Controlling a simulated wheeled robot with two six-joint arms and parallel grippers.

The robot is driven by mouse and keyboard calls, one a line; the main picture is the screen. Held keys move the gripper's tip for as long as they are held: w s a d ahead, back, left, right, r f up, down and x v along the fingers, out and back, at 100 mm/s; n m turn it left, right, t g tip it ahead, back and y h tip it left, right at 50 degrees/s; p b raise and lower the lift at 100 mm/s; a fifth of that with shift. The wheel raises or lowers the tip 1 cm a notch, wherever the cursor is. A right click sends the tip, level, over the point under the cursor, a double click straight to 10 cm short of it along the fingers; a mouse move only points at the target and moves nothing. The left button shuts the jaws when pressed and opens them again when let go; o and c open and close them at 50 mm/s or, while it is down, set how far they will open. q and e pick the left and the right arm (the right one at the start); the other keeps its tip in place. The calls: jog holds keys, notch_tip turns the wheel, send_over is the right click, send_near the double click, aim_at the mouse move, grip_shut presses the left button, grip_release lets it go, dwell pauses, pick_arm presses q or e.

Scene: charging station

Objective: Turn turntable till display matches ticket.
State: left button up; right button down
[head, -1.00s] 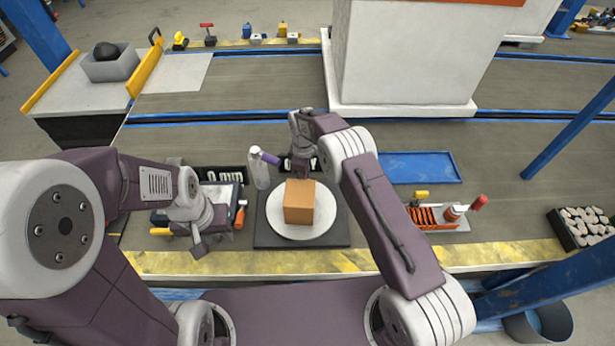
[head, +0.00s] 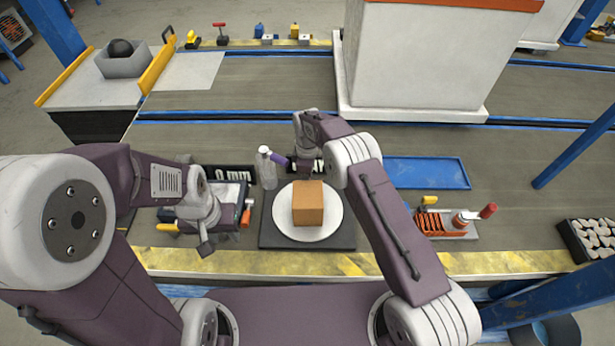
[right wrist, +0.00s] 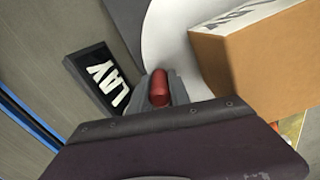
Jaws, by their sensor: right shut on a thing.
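The turntable (head: 285,226) is a white disc on a dark square base, with a brown box (head: 308,206) standing on it. My right gripper (right wrist: 160,92) is shut on a red knob (right wrist: 161,84) at the disc's rim; in the head view it is at the disc's far side, partly hidden by its arm. The box (right wrist: 255,75) carries printed letters, partly cut off. A dark plate (right wrist: 97,78) beside the disc shows white letters ending "LAY". My left gripper (head: 205,247) hangs left of the turntable; its jaws are too small to read. I cannot make out a ticket.
A clipboard and tools lie under my left arm. An empty blue tray (head: 427,173) and an orange-slotted rack (head: 437,222) are on the right. A white cabinet (head: 420,60) stands behind.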

jog(key=c, duration=1.2)
grip_release()
notch_tip(320, 180, up, 9)
jog(key=shift+r+p, duration=0.1)
jog(key=shift+p, duration=0.95)
jog(key=shift+c, duration=0.4)
